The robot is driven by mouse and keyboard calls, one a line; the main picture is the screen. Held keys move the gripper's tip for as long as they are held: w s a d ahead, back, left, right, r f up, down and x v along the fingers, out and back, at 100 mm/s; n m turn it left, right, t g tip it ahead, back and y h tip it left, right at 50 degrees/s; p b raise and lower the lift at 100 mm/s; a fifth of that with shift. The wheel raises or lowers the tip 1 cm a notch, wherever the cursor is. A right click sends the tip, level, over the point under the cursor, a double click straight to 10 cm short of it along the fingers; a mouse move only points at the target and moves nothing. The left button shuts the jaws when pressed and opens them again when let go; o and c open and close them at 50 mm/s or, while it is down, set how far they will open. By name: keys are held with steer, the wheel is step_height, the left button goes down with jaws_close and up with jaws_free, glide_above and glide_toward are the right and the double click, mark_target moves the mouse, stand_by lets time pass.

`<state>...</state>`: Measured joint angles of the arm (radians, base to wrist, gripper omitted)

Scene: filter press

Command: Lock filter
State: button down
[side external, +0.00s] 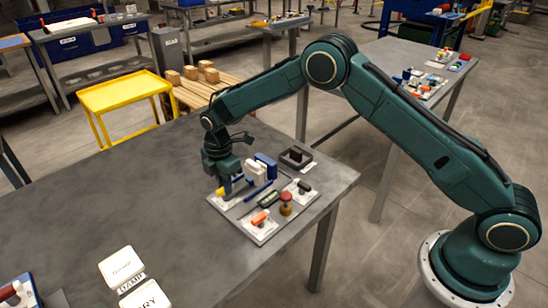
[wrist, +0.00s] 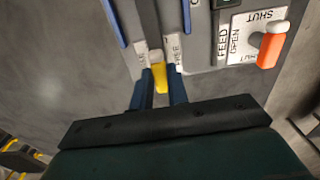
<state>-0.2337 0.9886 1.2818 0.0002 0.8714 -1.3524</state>
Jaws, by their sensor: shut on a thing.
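My gripper (wrist: 162,88) points down at the near-left edge of the filter press panel (side external: 240,224). Its two blue fingers are shut on the yellow tip of a lever (wrist: 160,78). In the wrist view the lever's dark bar runs up from the yellow tip, between two white label plates. The right plate (wrist: 174,50) reads something like FREE; the left plate (wrist: 142,54) is too small to read surely. In the side view my gripper (side external: 226,190) stands over the yellow tip (side external: 220,192), partly hiding it. White and blue blocks (side external: 266,166) stand behind it on the panel.
An orange-handled valve (wrist: 268,48) marked OPEN and SHUT, with a FEED label, sits to the right. A red-brown knob (side external: 286,198) and a dark block in a tray (side external: 296,156) are nearby. White signs (side external: 122,268) lie front left.

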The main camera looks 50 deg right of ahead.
steer(key=c, duration=1.4)
jaws_free()
steer(key=shift+o, duration=0.2)
steer(key=shift+r, duration=0.2)
step_height(320, 180, up, 14)
steer(key=shift+f, duration=0.2)
steer(key=shift+r, duration=0.1)
